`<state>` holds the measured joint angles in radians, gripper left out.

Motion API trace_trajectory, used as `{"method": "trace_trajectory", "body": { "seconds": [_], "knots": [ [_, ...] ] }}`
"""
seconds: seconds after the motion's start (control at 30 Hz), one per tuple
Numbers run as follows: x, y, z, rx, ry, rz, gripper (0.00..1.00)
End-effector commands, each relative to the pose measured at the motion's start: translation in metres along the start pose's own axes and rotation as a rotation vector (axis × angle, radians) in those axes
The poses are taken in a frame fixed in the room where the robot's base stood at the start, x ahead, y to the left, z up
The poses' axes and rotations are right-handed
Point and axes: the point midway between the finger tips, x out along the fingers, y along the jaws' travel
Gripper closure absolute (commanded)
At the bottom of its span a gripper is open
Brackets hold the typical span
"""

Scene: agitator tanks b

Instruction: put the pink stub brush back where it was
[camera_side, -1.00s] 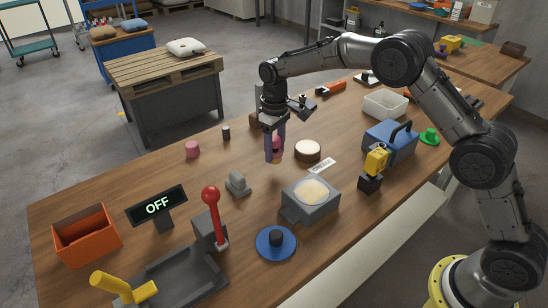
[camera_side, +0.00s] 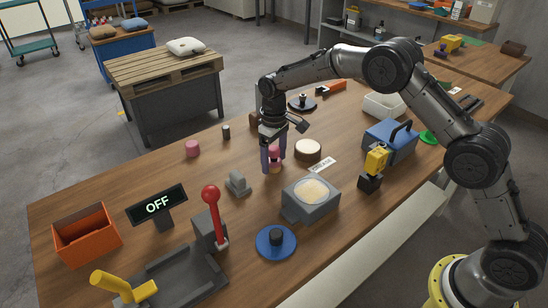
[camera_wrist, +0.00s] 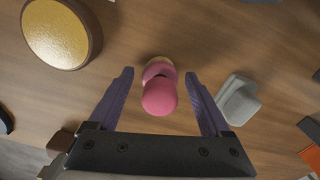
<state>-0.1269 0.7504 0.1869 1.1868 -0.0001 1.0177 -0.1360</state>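The pink stub brush (camera_side: 274,155) stands upright on the wooden table, with a rounded pink top and a tan lower end. In the wrist view the brush (camera_wrist: 160,95) lies between the two purple fingers, with a gap on each side. My gripper (camera_side: 274,162) points down over it and is open, its fingers to either side of the brush. In the wrist view my gripper (camera_wrist: 160,85) touches nothing. The fingers partly hide the brush in the side view.
A round tan-topped disc (camera_side: 307,150) stands close right of the gripper. A grey block (camera_side: 237,184) is to the front left. A pink cylinder (camera_side: 192,149) and a small dark cylinder (camera_side: 226,132) stand to the left. A grey box with a pale round top (camera_side: 311,199) is in front.

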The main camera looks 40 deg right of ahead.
Motion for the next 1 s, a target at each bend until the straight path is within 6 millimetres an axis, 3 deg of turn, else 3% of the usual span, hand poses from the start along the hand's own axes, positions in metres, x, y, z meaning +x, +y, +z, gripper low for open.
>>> {"method": "trace_trajectory", "body": {
  "seconds": [0.27, 0.7, 1.0],
  "knots": [
    [-0.010, 0.000, -0.001, 0.000, 0.004, 0.001, 0.18],
    [-0.093, 0.000, -0.001, 0.000, 0.004, 0.001, 0.18],
    [-0.122, 0.000, 0.000, 0.000, 0.001, 0.000, 0.18]
  ]
}}
